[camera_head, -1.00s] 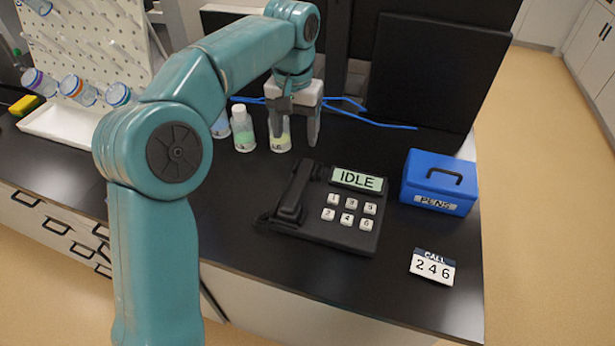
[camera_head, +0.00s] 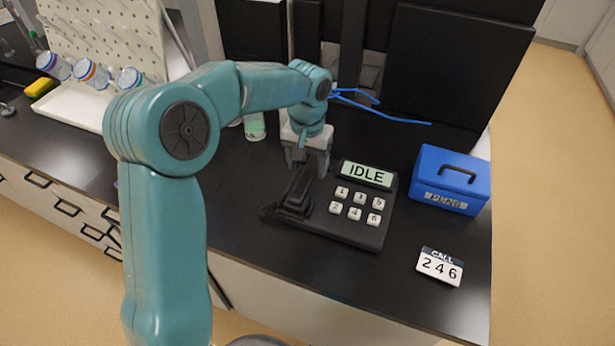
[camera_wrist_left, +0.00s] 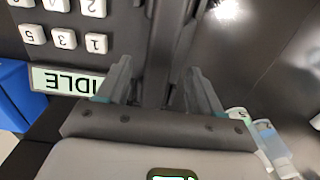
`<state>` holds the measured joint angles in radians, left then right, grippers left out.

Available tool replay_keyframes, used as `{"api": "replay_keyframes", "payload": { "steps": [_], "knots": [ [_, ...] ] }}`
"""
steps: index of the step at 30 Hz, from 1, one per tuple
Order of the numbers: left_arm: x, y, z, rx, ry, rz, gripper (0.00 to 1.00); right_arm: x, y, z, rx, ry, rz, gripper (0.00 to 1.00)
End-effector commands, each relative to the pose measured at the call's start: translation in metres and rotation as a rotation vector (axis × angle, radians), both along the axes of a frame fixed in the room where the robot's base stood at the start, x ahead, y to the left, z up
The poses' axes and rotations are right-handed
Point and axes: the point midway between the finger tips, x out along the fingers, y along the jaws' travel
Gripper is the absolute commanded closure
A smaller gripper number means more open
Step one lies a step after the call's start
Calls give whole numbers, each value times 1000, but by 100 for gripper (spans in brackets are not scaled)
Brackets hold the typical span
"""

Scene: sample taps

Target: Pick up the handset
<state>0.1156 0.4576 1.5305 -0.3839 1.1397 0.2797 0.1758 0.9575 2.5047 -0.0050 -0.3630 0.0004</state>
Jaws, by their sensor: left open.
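The black handset (camera_head: 297,192) lies on the left side of the black desk phone (camera_head: 345,232), whose screen (camera_head: 366,174) reads IDLE. My left gripper (camera_head: 307,170) is open and points down over the handset's far end. In the left wrist view, the dark handset (camera_wrist_left: 165,45) runs between the two open fingers of my left gripper (camera_wrist_left: 158,70). I cannot tell whether the fingers touch it. White number keys (camera_wrist_left: 63,38) and the upside-down screen (camera_wrist_left: 68,81) lie to the left there. My right gripper is not in view.
A blue PENS box (camera_head: 450,182) stands right of the phone. A CALL 246 card (camera_head: 440,266) lies near the front right. A bottle (camera_head: 255,126) stands behind my left arm. Blue cables (camera_head: 380,112) lie at the back. The counter's front is clear.

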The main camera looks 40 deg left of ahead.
Motion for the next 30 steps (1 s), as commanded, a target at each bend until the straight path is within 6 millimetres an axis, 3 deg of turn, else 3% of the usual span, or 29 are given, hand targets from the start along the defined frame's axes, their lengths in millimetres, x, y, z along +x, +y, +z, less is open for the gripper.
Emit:
{"api": "replay_keyframes", "payload": {
  "steps": [6, 14, 16, 20, 30],
  "knots": [
    [-1, 0, -32, 0, 3, 0, 34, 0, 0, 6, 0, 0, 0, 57],
    [0, 0, -36, 1, 1, 0, 34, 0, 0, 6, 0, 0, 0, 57],
    [0, 0, -36, 1, 1, 0, 50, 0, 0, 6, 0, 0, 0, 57],
    [0, 0, -36, 0, 1, 0, 93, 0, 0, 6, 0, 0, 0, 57],
    [0, 0, -34, 0, 0, 0, 95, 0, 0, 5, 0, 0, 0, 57]
  ]
}}
